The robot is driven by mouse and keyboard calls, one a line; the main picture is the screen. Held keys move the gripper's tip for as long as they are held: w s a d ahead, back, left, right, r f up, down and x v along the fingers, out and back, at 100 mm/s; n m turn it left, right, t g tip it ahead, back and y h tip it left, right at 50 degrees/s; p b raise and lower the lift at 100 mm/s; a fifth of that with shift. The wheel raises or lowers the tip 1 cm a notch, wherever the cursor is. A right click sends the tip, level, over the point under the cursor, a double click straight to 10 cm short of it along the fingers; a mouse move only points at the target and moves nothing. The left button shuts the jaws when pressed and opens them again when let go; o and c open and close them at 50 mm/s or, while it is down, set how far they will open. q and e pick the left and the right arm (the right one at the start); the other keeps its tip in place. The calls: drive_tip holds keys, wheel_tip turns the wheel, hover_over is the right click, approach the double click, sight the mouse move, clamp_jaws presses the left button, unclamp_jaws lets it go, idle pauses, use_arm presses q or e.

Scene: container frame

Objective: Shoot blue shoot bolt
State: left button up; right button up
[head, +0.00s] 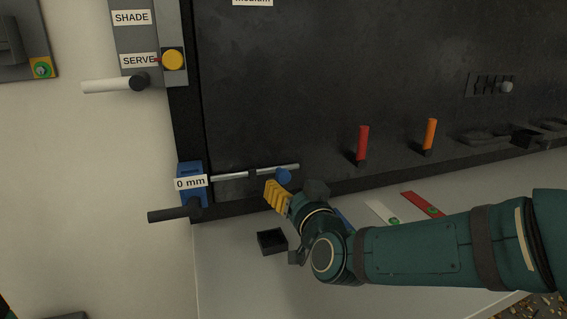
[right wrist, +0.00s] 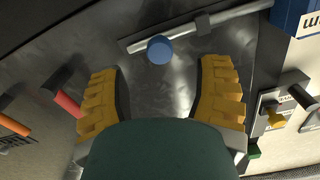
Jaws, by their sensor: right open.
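The shoot bolt is a steel rod (head: 235,173) lying nearly level on the lower left of the dark panel, with a round blue knob (head: 284,176) near its right end. The rod also crosses the top of the right wrist view (right wrist: 215,24). A blue block (head: 189,168) labelled "0 mm" is at the rod's left end. My right gripper (head: 274,194), with yellow fingers, is open and empty just below the knob. In the right wrist view the knob (right wrist: 160,50) shows between and beyond the two fingertips (right wrist: 163,72). My left gripper is not in view.
A red handle (head: 362,140) and an orange handle (head: 430,134) stick out from the panel to the right. A dark lever (head: 172,215) is below the blue block. A small black open box (head: 271,241) is on the pale surface below. The panel above the rod is clear.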

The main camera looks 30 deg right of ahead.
sight(285, 178)
drive_tip(key=shift+x, duration=2.95)
clamp_jaws()
